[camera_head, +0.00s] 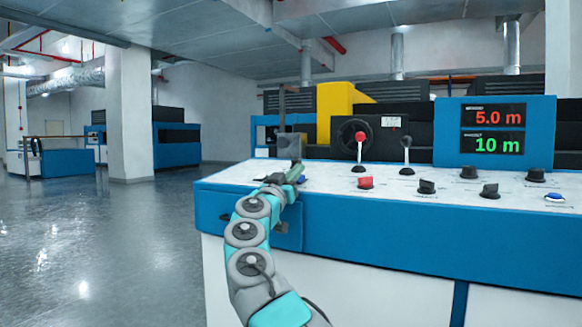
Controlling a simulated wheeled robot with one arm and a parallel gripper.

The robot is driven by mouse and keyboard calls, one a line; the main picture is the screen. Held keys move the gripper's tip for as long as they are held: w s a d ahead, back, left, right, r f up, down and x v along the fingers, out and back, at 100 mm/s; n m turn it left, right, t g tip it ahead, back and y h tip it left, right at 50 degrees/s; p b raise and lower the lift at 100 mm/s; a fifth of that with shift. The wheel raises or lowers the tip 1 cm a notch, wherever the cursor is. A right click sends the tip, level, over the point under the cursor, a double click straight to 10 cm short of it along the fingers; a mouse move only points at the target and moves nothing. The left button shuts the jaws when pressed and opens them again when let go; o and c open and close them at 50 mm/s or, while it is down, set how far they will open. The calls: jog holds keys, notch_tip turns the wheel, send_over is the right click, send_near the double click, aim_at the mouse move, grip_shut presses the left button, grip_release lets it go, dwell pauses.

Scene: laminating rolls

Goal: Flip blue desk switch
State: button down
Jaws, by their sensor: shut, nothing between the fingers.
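The white top of the blue desk (330,174) carries a row of controls. A small blue piece (301,179), possibly a blue switch, shows at the desk's left end, right beside my gripper. Another blue control (555,197) with a pale base sits at the far right of the desk. My gripper (292,172) is at the desk's left end, shut and empty. It partly hides the area around the nearer blue piece, and I cannot tell whether they touch.
A red-knobbed lever (360,140), a dark lever (406,150), a red switch (365,183) and several black knobs (426,187) stand on the desk. A display panel (493,130) reads 5.0 m and 10 m. Open floor (80,235) lies to the left.

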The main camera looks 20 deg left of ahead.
jog(key=shift+w+f, duration=0.45)
jog(key=shift+f, duration=0.2)
jog(key=g+p, duration=0.2)
jog(key=p, duration=0.1)
jog(key=shift+w+r+y, duration=0.3)
jog(key=g+p, duration=0.1)
jog(key=p, duration=0.1)
jog(key=shift+w+p, duration=0.1)
jog(key=shift+p, duration=0.2)
jog(key=shift+f+g+p, duration=0.1)
jog(key=shift+g+p, duration=0.25)
jog(key=shift+g, duration=0.05)
jog(key=shift+w+f, duration=0.15)
jog(key=shift+f, duration=0.2)
jog(key=shift+w+f, duration=0.1)
jog(key=shift+f, duration=0.1)
jog(key=shift+d+r, duration=0.1)
